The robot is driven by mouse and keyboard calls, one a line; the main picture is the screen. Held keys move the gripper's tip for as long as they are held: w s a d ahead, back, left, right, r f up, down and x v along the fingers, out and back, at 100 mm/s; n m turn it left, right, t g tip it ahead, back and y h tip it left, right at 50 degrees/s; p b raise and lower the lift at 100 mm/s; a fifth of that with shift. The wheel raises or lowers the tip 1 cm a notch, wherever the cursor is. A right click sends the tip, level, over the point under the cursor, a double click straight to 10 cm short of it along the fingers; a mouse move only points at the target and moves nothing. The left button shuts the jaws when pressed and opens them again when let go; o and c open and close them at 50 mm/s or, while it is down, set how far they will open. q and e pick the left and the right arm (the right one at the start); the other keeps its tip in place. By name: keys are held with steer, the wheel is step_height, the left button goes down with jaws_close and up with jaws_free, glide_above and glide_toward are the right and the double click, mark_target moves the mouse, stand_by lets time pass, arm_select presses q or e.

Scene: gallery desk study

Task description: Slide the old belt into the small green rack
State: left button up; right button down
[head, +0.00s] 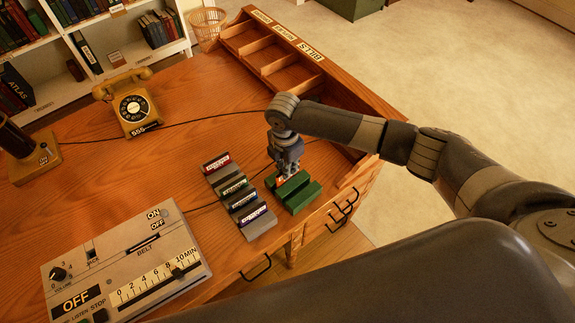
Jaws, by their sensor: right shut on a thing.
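The small green rack (302,199) stands on the desk near its front right edge. My right gripper (285,176) points down over the rack's back left part. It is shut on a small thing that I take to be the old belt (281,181). Only a bit of its orange and pale label shows at the rack; the rest is hidden by the fingers. I cannot tell whether it is seated in a slot or just above it. My left gripper is not in view.
A grey rack (262,226) with several labelled belts stands just left of the green rack. A grey machine (125,262) with a belt slot is at front left. A yellow telephone (133,106) and open desk compartments (270,56) are farther back. The desk's middle is clear except for cords.

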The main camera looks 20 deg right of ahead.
steer(key=shift+f, duration=0.25)
steer(key=c, duration=1.6)
jaws_free()
step_height(320, 180, up, 12)
steer(key=shift+a, duration=0.25)
steer(key=shift+s+f, duration=0.1)
steer(key=shift+s, duration=0.05)
